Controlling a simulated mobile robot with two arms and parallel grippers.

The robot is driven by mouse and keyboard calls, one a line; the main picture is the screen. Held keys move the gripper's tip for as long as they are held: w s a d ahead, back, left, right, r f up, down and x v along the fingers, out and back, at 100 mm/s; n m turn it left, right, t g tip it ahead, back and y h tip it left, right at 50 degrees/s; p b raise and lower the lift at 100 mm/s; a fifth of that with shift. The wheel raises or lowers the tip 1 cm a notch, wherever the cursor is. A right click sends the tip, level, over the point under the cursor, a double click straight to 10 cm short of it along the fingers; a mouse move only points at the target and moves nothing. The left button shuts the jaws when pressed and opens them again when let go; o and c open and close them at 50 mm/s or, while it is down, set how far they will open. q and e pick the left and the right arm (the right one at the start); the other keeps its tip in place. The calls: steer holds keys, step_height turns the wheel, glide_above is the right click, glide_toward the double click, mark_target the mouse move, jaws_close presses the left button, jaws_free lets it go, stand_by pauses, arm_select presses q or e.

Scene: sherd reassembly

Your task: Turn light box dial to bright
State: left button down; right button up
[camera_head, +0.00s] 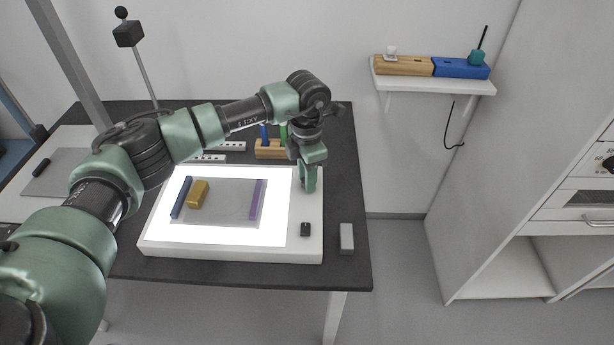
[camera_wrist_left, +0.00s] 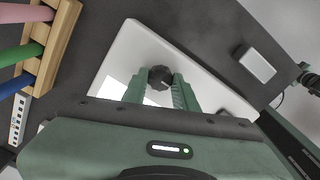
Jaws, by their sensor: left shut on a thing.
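The light box (camera_head: 160,246) lies on the dark table with its white panel glowing brightly. Its dial (camera_wrist_left: 160,76) is a round black knob with a pale mark, near the back right corner in the wrist view. My left gripper (camera_head: 309,187) points down at the right margin of the light box. In the wrist view its fingers (camera_wrist_left: 158,87) stand on either side of the dial, shut on it. In the head view the gripper hides the dial. My right gripper is not in view.
On the panel lie a blue bar (camera_head: 181,197), an ochre block (camera_head: 198,193) and a purple bar (camera_head: 256,199) on a grey sheet. A small black piece (camera_head: 305,229) sits on the right margin. A grey block (camera_head: 346,238) stands right of the box. A wooden rack (camera_head: 268,152) is behind.

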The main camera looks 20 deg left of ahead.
arm_select(q)
steer(key=c, duration=1.1)
jaws_free()
step_height(320, 180, up, 8)
steer(key=p, duration=0.4)
steer(key=shift+p, duration=0.35)
steer(key=shift+f, duration=0.1)
